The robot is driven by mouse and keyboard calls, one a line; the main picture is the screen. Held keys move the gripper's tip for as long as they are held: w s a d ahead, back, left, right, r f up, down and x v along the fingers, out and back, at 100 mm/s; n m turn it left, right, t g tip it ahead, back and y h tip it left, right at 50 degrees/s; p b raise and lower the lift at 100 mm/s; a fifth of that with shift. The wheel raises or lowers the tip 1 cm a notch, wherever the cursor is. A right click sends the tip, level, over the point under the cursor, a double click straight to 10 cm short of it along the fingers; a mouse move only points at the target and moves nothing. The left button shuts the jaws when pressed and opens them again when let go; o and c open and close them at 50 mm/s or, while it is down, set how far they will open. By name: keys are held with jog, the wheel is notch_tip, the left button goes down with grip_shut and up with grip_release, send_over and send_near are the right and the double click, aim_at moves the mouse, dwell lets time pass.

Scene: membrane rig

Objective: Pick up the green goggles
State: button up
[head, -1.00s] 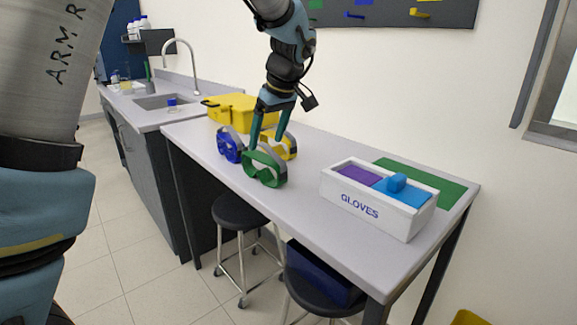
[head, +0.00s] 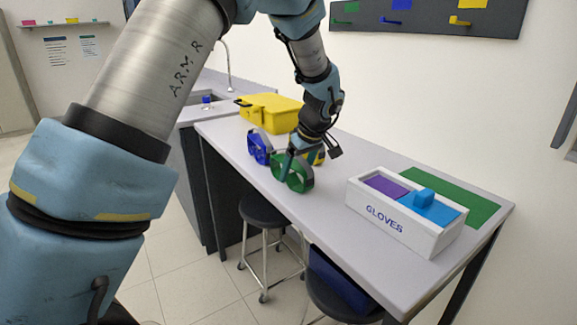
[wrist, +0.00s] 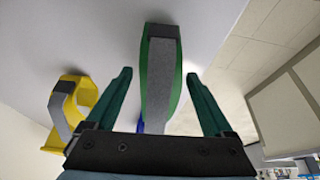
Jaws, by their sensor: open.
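The green goggles (head: 293,172) stand on the grey bench top with their lenses toward the bench's front edge. My gripper (head: 297,152) is low at the goggles, pointing down. In the wrist view the green goggles (wrist: 161,75), with a grey strap, lie between the two open teal fingers (wrist: 160,95). There is a gap on each side, and neither finger visibly touches them. The blue goggles (head: 260,146) stand to the left. The yellow goggles (head: 319,157) are partly hidden behind my gripper; they also show left of my fingers in the wrist view (wrist: 70,112).
A yellow case (head: 268,113) stands behind the goggles. A white gloves box (head: 405,215) with purple and blue compartments is to the right, before a green mat (head: 470,200). Stools (head: 262,212) stand below the bench. The bench between goggles and box is clear.

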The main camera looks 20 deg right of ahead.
jog(key=shift+w+f, duration=0.1)
jog(key=shift+f, duration=0.15)
grip_shut()
dwell(0.6)
